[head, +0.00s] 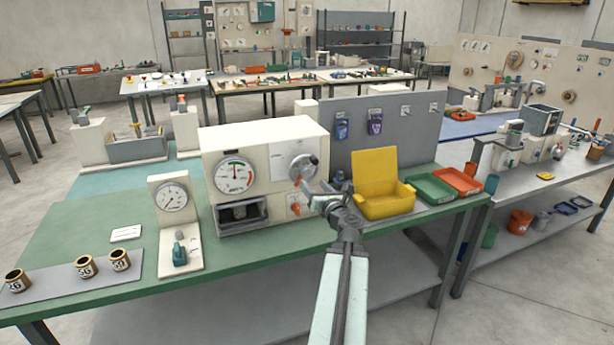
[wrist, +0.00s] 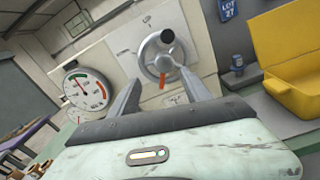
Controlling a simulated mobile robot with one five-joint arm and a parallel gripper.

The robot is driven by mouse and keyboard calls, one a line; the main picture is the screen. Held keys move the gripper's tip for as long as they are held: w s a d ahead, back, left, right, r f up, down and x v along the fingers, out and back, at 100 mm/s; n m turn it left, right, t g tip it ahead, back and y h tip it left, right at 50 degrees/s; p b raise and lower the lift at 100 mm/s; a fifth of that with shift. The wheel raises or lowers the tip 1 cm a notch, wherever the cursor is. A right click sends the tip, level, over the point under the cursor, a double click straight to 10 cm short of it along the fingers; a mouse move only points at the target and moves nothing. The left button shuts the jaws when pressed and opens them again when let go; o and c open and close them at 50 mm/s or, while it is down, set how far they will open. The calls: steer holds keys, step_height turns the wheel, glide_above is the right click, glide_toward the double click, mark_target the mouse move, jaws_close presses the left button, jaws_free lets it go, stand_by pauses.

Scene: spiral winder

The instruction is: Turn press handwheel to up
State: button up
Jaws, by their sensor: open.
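The press (head: 262,140) is a cream box on the green bench, with a round dial gauge (head: 235,174) on its front. The grey press handwheel (head: 301,166) is on the right of that front; it also shows in the wrist view (wrist: 153,58). A dark knob sits at its upper right, and an orange-red pointer hangs from it, downward in the wrist view. My gripper (head: 318,192) is open and empty in front of the press, a little below and right of the wheel. In the wrist view its fingers (wrist: 160,77) point toward the wheel, apparently short of it.
A yellow bin (head: 388,204) stands close right of my gripper, with green (head: 430,190) and orange trays beyond. A grey panel (head: 345,105) rises behind. A smaller gauge stand (head: 170,197) is left of the press. An orange-marked control (head: 297,206) lies below the handwheel.

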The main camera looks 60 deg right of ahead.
mark_target(308, 174)
steer(key=x, duration=0.5)
steer(key=d+x, duration=0.1)
steer(key=x, duration=0.1)
steer(key=shift+s+d+f, duration=0.1)
steer(key=shift+d, duration=0.05)
steer(key=c, duration=1.2)
steer(key=shift+s+d, duration=0.1)
steer(key=shift+d, duration=0.15)
jaws_close()
steer(key=shift+a, duration=0.2)
